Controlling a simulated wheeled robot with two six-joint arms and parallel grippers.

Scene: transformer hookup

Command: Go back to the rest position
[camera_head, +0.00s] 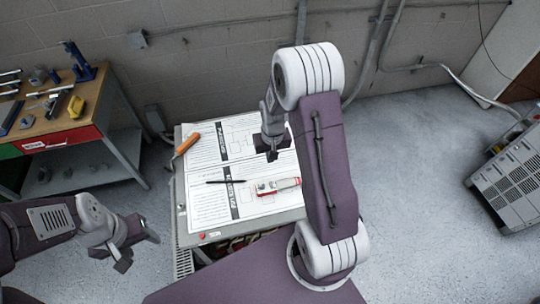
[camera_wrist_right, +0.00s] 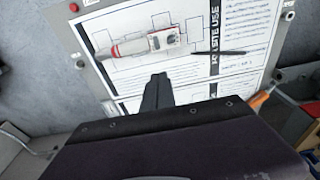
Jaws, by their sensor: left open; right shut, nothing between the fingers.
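My right gripper (camera_head: 270,152) hangs above the paper-covered panel top, shut and empty. Its fingers also show in the right wrist view (camera_wrist_right: 158,92), pointing towards the papers. My left gripper (camera_head: 136,246) is at the lower left, open and empty, in front of the workbench and left of the panel. My right arm reaches up and over from the lower middle of the head view and hides part of the panel's right side.
The panel (camera_head: 188,214) bears printed sheets, a red-and-white tool (camera_head: 278,186), a dark pen (camera_head: 225,181) and an orange-handled tool (camera_head: 187,143). A workbench (camera_head: 84,134) with tools stands at left. A grey slatted unit (camera_head: 515,180) stands at right. Floor between is clear.

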